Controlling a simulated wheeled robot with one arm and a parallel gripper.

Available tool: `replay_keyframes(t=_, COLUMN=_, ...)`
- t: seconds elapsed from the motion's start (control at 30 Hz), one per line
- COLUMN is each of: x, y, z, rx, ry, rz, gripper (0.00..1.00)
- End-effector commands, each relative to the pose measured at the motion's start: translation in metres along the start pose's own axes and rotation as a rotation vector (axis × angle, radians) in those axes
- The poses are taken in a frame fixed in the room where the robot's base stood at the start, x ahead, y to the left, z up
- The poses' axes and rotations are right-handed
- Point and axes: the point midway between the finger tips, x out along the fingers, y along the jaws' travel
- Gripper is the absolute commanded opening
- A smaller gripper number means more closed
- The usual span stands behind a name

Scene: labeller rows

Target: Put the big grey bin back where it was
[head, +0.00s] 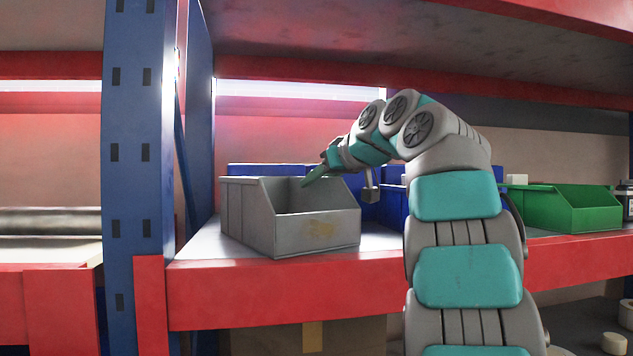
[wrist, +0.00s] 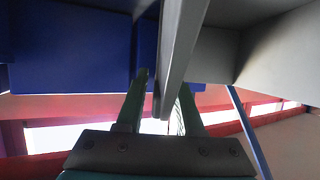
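The big grey bin (head: 308,232) stands upright on the red-edged shelf (head: 400,277), near its front edge and close to the blue upright. A tan mark shows on its front. My gripper (head: 318,174) reaches over the bin's back right part, with one green finger visible pointing down into it. In the wrist view, the two fingers of my gripper (wrist: 165,82) stand apart on either side of the grey bin's wall (wrist: 178,55). Narrow gaps seem to show between fingers and wall, so the gripper looks open. The far finger is hidden in the head view.
Blue bins (head: 393,205) stand behind and right of the grey bin, partly hidden by my arm. A green bin (head: 575,208) is farther right. The blue upright (head: 140,150) rises at left. An upper shelf (head: 330,72) hangs above. A cardboard box (head: 345,338) sits below.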

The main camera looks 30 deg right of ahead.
Motion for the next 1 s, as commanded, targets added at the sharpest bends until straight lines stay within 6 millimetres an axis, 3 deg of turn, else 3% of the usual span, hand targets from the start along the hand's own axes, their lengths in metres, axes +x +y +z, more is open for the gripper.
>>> replay_keyframes(t=0.6, x=-0.106, y=-0.001, z=-0.001, rx=-0.003, ry=0.004, rz=0.0, gripper=0.36)
replay_keyframes(t=1.0, x=-0.118, y=0.0, z=0.0, rx=0.001, ry=0.0, rz=0.0, gripper=0.36)
